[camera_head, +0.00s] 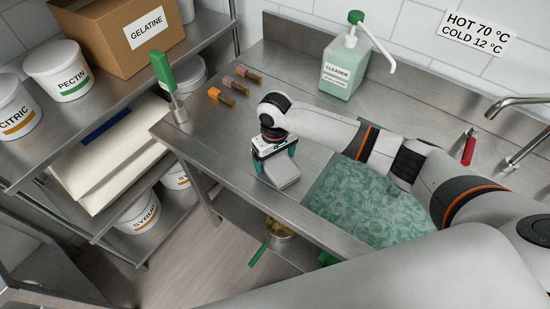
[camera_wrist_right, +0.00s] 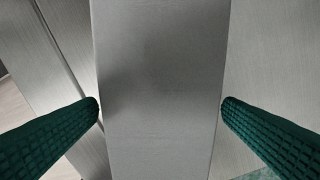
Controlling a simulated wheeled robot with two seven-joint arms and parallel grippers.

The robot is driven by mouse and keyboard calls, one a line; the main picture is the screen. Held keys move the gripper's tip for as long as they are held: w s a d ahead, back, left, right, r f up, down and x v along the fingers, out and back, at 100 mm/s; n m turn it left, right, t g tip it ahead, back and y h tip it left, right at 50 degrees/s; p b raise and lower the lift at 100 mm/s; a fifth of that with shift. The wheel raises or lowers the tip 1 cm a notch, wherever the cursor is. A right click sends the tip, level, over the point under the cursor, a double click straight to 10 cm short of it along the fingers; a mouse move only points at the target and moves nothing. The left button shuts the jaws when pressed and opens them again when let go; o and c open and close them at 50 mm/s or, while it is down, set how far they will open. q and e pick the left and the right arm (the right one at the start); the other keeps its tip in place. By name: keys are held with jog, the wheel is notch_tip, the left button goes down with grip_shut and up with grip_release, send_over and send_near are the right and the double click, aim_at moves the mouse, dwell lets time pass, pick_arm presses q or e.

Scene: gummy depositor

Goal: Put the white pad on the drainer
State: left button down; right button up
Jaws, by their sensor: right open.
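In the right wrist view the fingers of this gripper (camera_wrist_right: 160,104) stand on either side of the pad, with a small gap at each. The steel surface left of the sink (camera_head: 225,135) looks like the drainer. My left gripper is not in view.
The sink (camera_head: 365,205) holds foamy green water. A cleaner bottle (camera_head: 345,70) stands at the back. Several coloured brushes (camera_head: 231,86) and a green-handled tool in a steel cup (camera_head: 180,113) are on the left counter. A pot (camera_head: 280,231) is below the front edge.

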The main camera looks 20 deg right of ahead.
aim_at(275, 160)
notch_tip(275, 160, up, 12)
jog(key=b, duration=0.1)
jog(key=shift+f, duration=0.1)
